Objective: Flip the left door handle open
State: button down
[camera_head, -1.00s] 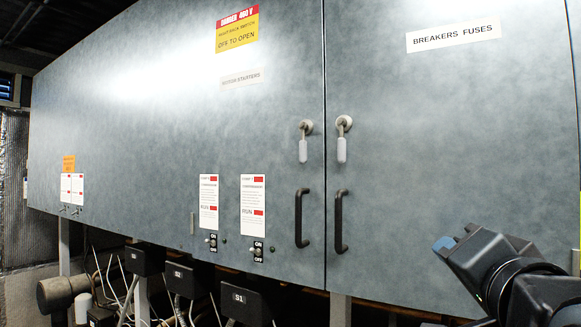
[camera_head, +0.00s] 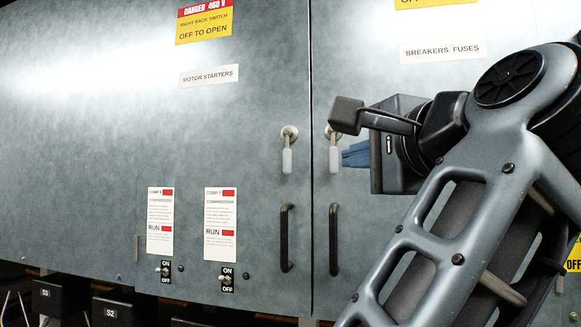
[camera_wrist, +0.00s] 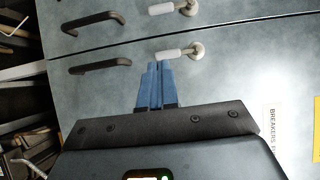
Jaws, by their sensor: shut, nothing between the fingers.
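The left door handle (camera_head: 288,150) is a pale grip hanging straight down from a round pivot, left of the door seam. In the wrist view, turned sideways, it shows at the top edge (camera_wrist: 172,7). The similar right door handle (camera_head: 334,152) also hangs down, just right of the seam. My gripper (camera_head: 346,154) is in front of the right door, its blue fingers shut and empty, close beside the right handle. In the wrist view the fingertips (camera_wrist: 158,66) are just below the right handle's grip (camera_wrist: 172,54). I cannot tell whether they touch it.
Black pull bars (camera_head: 287,238) and (camera_head: 334,238) are fixed below the handles. Small on/off switches (camera_head: 227,278) sit low on the left door. Dark boxes (camera_head: 120,310) and cables are below the cabinet.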

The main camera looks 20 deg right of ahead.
dwell(0.3)
jog(key=p, duration=0.2)
send_near(287, 152)
jog(key=w+d, duration=0.1)
jog(key=w+d+f, duration=0.1)
jog(key=d, duration=0.1)
jog(key=w+d+f, duration=0.1)
jog(key=shift+d+f, duration=0.15)
jog(key=shift+d, duration=0.1)
jog(key=w+a, duration=0.1)
jog(key=w+a+p, duration=0.1)
jog(key=shift+w, duration=0.4)
jog(key=shift+w+a+f, duration=0.1)
jog(key=shift+w+a, duration=0.2)
jog(key=shift+w, duration=0.15)
jog(key=shift+w+f, duration=0.1)
